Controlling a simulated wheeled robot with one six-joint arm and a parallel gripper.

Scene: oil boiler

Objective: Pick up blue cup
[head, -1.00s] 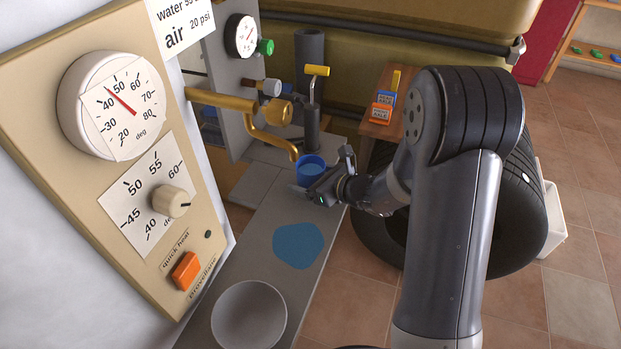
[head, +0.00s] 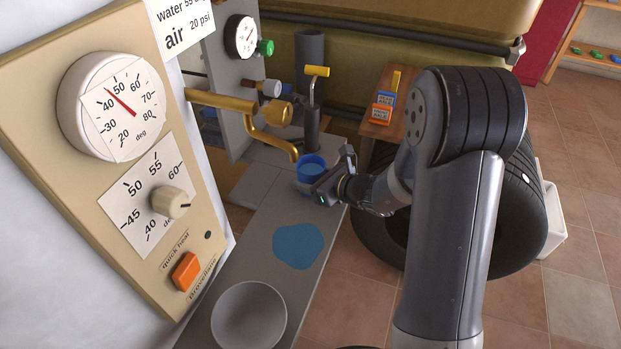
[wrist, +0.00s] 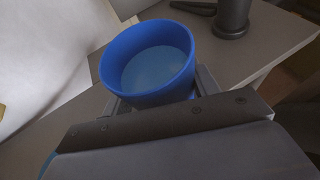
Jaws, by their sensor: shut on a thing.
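The blue cup (head: 311,163) stands upright below the end of the brass spout, near the far end of the grey bench. It holds bluish liquid, seen in the wrist view, where the cup (wrist: 147,64) fills the upper middle. My gripper (head: 318,183) reaches in from the right and is shut on the cup. In the wrist view a finger of my gripper (wrist: 150,101) shows on each side of the cup's near wall. Whether the cup's base touches the bench is hard to tell.
The brass pipe (head: 262,136) and a yellow-handled valve (head: 316,72) are close by the cup. A boiler panel (head: 127,200) stands at left, a black tire (head: 515,215) at right.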

